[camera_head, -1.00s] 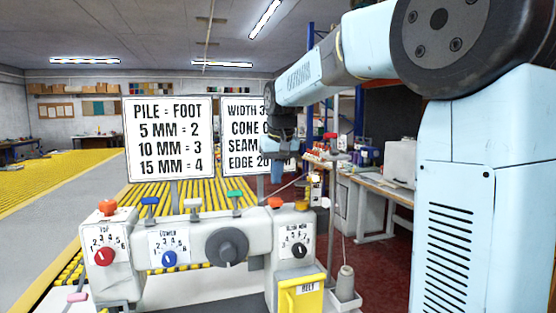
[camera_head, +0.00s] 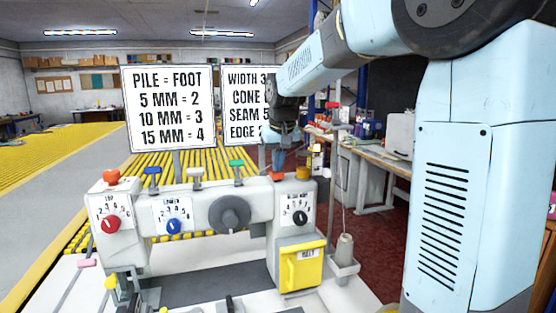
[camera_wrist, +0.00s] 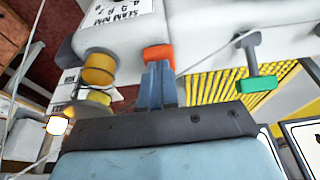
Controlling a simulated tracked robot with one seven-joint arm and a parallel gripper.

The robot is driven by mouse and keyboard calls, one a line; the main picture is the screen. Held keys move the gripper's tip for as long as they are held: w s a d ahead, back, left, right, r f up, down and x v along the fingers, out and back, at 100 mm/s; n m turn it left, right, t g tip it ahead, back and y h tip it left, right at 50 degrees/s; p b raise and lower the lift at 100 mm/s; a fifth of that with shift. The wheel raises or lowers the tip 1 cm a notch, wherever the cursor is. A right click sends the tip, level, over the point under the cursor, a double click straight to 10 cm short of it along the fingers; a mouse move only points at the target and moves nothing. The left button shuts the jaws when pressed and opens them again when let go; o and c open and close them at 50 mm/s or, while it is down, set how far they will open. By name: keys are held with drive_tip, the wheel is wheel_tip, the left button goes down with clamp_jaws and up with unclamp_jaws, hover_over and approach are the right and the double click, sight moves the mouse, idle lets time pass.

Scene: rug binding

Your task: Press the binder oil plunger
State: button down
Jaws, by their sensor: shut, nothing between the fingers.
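The grey binding machine (camera_head: 250,235) stands in front of me with several coloured parts along its top. No part is labelled as the oil plunger, so I cannot tell for sure which one it is. An amber, ringed cylinder (camera_wrist: 98,70) stands at the machine's right end and shows in the head view (camera_head: 302,172). An orange block (camera_wrist: 159,55) is beside it. My gripper (camera_wrist: 161,70) is shut and empty, pointing down. Its blue tips overlap the orange block's near edge in the wrist view; contact is unclear. In the head view my gripper (camera_head: 277,165) is just above that block.
A green-topped lever (camera_head: 236,164) stands left of my gripper. Two signs (camera_head: 168,108) rise behind the machine. A thread cone (camera_head: 344,250) stands on a holder at right, its thread running upward. A yellow bin (camera_head: 302,267) hangs on the machine's front.

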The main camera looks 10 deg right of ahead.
drive_tip(key=shift+s+f, duration=0.25)
drive_tip(key=shift+f, duration=0.6)
drive_tip(key=shift+r, duration=0.45)
wheel_tip(320, 180, up, 4)
drive_tip(key=shift+w+r, duration=0.15)
drive_tip(key=shift+r, duration=0.1)
drive_tip(key=v, duration=1)
drive_tip(key=shift+w+r, duration=0.1)
drive_tip(key=shift+w, duration=0.05)
drive_tip(key=s+d+f, duration=0.2)
drive_tip(key=s+f, duration=0.3)
drive_tip(key=s, duration=0.4)
drive_tip(key=s+d+f+t, duration=0.1)
drive_tip(key=s+d+f, duration=0.1)
drive_tip(key=s+f, duration=0.4)
drive_tip(key=s+d+f+t, duration=0.1)
drive_tip(key=s+f, duration=0.5)
drive_tip(key=s, duration=0.6)
drive_tip(key=shift+d+m, duration=0.4)
drive_tip(key=shift+d, duration=0.25)
